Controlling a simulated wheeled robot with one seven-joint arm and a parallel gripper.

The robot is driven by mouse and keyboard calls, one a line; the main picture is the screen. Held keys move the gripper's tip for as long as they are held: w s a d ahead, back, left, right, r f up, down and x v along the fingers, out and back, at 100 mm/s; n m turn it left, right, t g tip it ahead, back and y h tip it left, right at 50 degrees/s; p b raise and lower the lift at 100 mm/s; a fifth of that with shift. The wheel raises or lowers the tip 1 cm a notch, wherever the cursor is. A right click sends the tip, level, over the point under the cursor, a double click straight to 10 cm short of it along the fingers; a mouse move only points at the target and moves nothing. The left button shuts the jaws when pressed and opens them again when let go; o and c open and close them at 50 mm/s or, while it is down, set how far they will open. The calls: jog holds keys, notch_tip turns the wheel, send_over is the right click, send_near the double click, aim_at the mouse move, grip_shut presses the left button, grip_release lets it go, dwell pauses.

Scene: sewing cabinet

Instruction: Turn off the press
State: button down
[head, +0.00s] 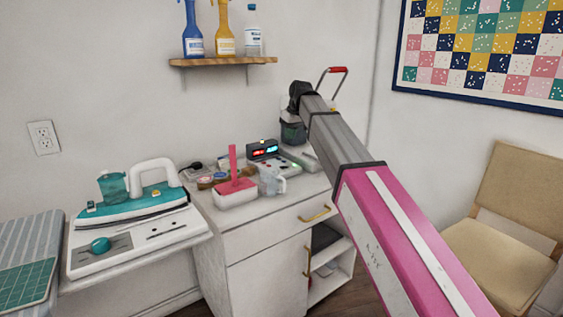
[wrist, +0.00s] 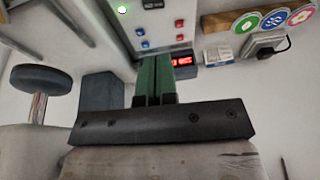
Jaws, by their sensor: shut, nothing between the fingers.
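My gripper (wrist: 158,58) shows in the wrist view with its two green fingers pressed together and nothing between them. The fingertips point toward a pale control panel (wrist: 165,30) with red and blue switches and a lit green lamp (wrist: 122,9). I cannot tell whether they touch it. A small box with a red display (wrist: 184,60) stands beside it. In the head view, the panel (head: 278,166) is on the cabinet top, its display box (head: 262,150) lit red and teal. My arm's end is above and right of it; the fingertips are not clear there. Which device is the press is not labelled.
A pressing station (head: 135,240) with a teal iron (head: 130,203) stands at left. A red-handled box (head: 236,194) and a clear jug (head: 271,182) sit on the cabinet's front (head: 225,217). Bottles stand on a wall shelf (head: 222,62). A chair (head: 515,200) is at right.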

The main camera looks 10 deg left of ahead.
aim_at(282, 167)
jog(key=shift+a+r, duration=0.3)
jog(key=shift+r, duration=0.05)
jog(key=x, duration=1.3)
jog(key=shift+s+d+f, duration=0.1)
jog(key=shift+s+d, duration=0.25)
jog(key=shift+s, duration=0.05)
jog(key=shift+f, duration=0.55)
jog(key=shift+s+a+f, duration=0.15)
jog(key=shift+f, duration=0.1)
jog(key=shift+t+h, duration=0.3)
